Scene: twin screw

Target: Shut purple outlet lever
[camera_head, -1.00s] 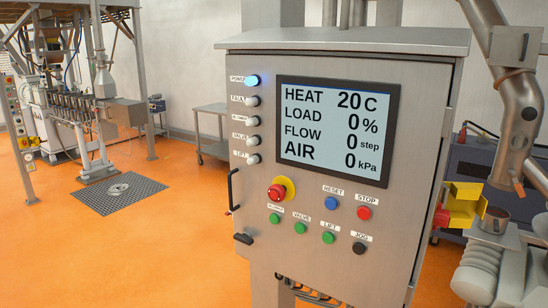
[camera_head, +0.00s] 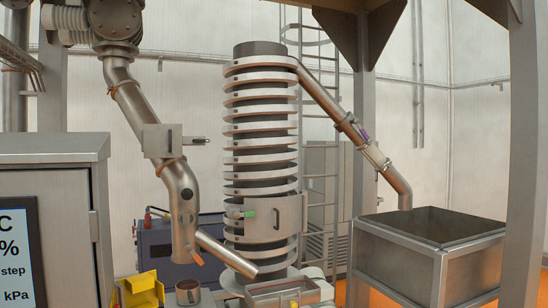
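A small purple lever (camera_head: 365,134) sits on the steel outlet pipe (camera_head: 325,98) at the right of the tall finned column (camera_head: 261,160). It looks roughly in line with the sloping pipe. It is too small to tell its exact position. A lighter sleeve-like fitting (camera_head: 375,156) is on the pipe just below it. The pipe slopes down to the right and ends above an open metal bin (camera_head: 400,255). Neither of my grippers is in view.
A grey control cabinet (camera_head: 55,215) stands at the left. A steel pipe (camera_head: 183,190) with a side box (camera_head: 163,141) comes down left of the column. A yellow box (camera_head: 143,288) and a metal cup (camera_head: 188,292) are at the bottom. A steel post (camera_head: 524,180) stands at the right.

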